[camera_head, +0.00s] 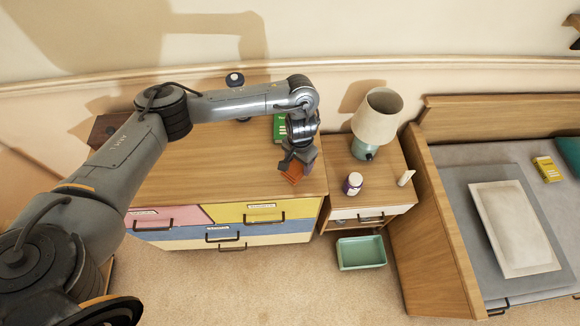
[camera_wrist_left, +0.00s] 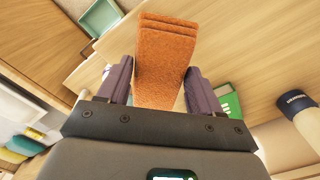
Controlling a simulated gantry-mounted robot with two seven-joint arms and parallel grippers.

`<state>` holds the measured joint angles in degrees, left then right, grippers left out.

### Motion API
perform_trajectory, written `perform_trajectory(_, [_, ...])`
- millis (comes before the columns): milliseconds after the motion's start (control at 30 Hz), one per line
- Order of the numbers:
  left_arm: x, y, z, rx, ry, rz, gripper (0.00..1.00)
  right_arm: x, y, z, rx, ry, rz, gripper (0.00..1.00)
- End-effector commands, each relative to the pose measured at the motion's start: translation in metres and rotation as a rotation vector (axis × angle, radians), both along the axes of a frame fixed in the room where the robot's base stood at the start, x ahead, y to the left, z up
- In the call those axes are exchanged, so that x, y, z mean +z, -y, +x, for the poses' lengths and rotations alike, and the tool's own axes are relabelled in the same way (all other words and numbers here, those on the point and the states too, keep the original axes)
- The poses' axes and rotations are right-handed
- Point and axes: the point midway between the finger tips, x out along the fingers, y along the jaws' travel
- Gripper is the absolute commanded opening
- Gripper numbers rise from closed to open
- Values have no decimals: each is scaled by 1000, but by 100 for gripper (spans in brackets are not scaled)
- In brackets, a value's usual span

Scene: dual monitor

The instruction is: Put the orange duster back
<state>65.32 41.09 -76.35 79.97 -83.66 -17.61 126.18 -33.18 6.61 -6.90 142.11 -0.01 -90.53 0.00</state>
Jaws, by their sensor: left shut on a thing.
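The orange duster (camera_wrist_left: 165,50) is a fuzzy, flat-sided block held between the two fingers of my left gripper (camera_wrist_left: 160,88). In the head view the duster (camera_head: 292,174) shows at the tip of my left gripper (camera_head: 297,161), over the front right part of the wooden dresser top (camera_head: 222,158). My left gripper is shut on it. I cannot tell whether the duster touches the dresser top. My right gripper is not in view.
A green box (camera_head: 279,127) stands behind the gripper. The nightstand (camera_head: 382,194) to the right bears a lamp (camera_head: 377,118) and a bottle (camera_head: 352,184). A green bin (camera_head: 361,253) is on the floor. The dresser's middle looks clear.

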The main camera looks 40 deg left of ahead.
Motion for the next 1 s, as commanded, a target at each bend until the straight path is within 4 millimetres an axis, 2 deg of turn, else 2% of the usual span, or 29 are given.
perform_trajectory(33, [-10, -11, 0, 6, -1, 0, 36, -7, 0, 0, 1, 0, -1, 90])
perform_trajectory(100, [-14, -21, 0, 3, 0, 1, 36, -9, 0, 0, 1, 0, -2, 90])
perform_trajectory(300, [-22, -37, 0, 0, 1, 0, 36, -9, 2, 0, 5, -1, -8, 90])
perform_trajectory(467, [-29, -39, -1, -1, -1, 0, 36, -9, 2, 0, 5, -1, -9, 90])
perform_trajectory(733, [-60, -39, 0, 0, 0, 0, 36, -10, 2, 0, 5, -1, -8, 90])
perform_trajectory(1000, [-63, -39, 0, -2, 1, 0, 36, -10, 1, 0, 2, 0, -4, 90])
